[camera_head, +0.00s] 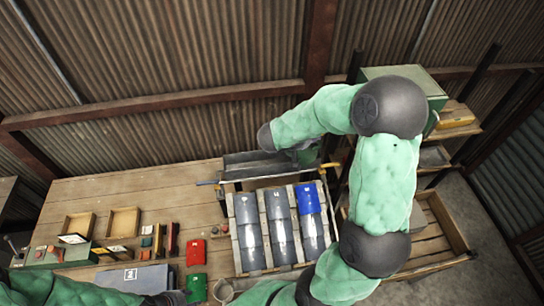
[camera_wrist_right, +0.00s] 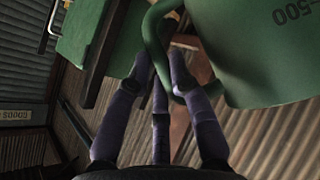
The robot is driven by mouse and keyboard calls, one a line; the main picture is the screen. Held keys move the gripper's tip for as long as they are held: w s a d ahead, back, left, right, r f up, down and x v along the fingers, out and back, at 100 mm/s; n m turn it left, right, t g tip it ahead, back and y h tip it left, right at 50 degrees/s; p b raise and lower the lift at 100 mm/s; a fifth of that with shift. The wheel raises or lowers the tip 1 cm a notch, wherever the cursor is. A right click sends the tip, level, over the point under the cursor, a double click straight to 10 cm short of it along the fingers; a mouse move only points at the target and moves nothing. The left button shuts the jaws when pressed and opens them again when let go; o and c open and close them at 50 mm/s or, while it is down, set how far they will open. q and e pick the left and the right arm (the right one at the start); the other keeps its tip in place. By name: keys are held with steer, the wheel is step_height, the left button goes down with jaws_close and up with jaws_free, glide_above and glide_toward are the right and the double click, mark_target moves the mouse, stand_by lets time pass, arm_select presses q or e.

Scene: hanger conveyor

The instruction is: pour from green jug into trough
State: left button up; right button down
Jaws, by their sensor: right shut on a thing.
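The green jug (camera_wrist_right: 275,50) fills the upper right of the right wrist view. It has dark lettering on its side and looks tilted in that view. My right gripper (camera_wrist_right: 163,80) is shut on the jug's looped green handle, with its fingers around it. In the head view a small green part of the jug (camera_head: 307,156) shows below my right forearm, over the right end of the grey metal trough (camera_head: 245,159). The jug's mouth and any stream are hidden. My left gripper (camera_head: 172,298) is low at the bottom edge; its fingers are not clear.
Grey and blue tile columns (camera_head: 280,228) lie on a rack in front of the trough. Red and green blocks (camera_head: 195,252) and small wooden trays (camera_head: 124,221) sit on the table to the left. A green cabinet (camera_head: 425,88) and wooden shelves stand at the back right.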

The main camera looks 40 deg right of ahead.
steer(key=shift+w, duration=0.1)
steer(key=shift+w+a+r+n+g+h, duration=0.2)
steer(key=shift+w+n+g+h, duration=0.1)
steer(key=shift+g, duration=0.1)
stand_by(0.7)
steer(key=shift+w+a+g+h, duration=0.25)
steer(key=shift+w+g+h, duration=0.05)
steer(key=shift+n, duration=0.3)
steer(key=shift+w+a+f+h, duration=0.1)
steer(key=shift+w+a+h, duration=0.2)
steer(key=shift+w+h, duration=0.1)
steer(key=shift+a+n+g, duration=0.1)
steer(key=shift+n+g, duration=0.2)
stand_by(0.3)
steer(key=shift+w+a+f+h, duration=0.15)
steer(key=shift+w+a+h, duration=0.05)
steer(key=shift+w+h, duration=0.2)
